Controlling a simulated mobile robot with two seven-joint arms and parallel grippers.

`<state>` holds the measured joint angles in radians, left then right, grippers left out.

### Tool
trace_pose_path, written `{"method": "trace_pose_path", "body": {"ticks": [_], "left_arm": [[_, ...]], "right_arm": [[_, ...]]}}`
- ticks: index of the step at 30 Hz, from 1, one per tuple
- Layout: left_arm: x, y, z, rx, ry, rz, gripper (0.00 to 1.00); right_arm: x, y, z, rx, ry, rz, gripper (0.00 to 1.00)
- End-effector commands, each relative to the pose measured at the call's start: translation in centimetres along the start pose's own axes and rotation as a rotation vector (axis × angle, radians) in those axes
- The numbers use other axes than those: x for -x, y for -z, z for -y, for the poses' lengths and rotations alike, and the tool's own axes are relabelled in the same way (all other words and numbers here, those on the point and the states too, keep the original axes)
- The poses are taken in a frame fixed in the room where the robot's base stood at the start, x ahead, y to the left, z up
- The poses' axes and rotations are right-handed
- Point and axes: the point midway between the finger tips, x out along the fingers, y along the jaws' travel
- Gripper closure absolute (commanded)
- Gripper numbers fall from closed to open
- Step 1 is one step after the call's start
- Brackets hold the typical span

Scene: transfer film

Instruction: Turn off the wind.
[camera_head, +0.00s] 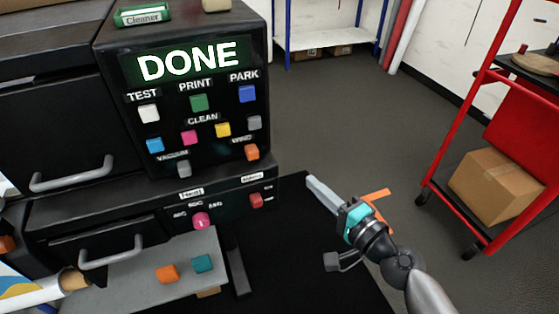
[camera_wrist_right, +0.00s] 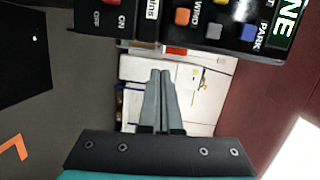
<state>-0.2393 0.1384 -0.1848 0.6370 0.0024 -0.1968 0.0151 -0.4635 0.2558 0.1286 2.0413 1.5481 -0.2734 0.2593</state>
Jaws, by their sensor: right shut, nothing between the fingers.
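The black control panel (camera_head: 205,150) of the machine has a display that reads DONE in white letters. The orange button under the WIND label (camera_head: 252,152) is at the panel's lower right corner. The orange wind button also shows in the right wrist view (camera_wrist_right: 182,17), at the top. My right gripper (camera_head: 312,182) is shut and empty, right of the panel and apart from it. In the right wrist view its closed fingers (camera_wrist_right: 161,74) point up the picture, below the wind button. My left gripper is not in view.
Other coloured buttons surround it, such as a grey one (camera_head: 254,122) and a yellow one (camera_head: 223,129). A red switch (camera_head: 257,200) sits below. A grey shelf (camera_head: 130,292) juts out at lower left. A red cart (camera_head: 477,130) with a cardboard box stands right. Floor between is clear.

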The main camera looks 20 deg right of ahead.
Motion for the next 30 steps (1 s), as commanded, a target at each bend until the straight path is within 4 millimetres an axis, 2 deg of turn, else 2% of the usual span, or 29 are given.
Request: {"method": "trace_pose_path", "body": {"ticks": [3,6,19,23,30], "left_arm": [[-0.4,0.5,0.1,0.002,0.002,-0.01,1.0],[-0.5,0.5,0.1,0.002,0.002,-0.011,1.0],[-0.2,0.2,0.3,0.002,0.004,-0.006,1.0],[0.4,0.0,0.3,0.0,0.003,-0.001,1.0],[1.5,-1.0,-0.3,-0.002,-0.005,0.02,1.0]], "right_arm": [[0.1,-0.2,1.7,-0.033,0.046,0.01,1.0],[0.2,-0.2,2.3,-0.044,0.061,0.014,1.0],[-0.2,-0.2,2.4,-0.044,0.061,0.013,1.0],[-1.5,-0.2,2.6,-0.045,0.062,0.012,1.0],[-5.0,-0.2,2.9,-0.045,0.063,0.013,1.0]]}}
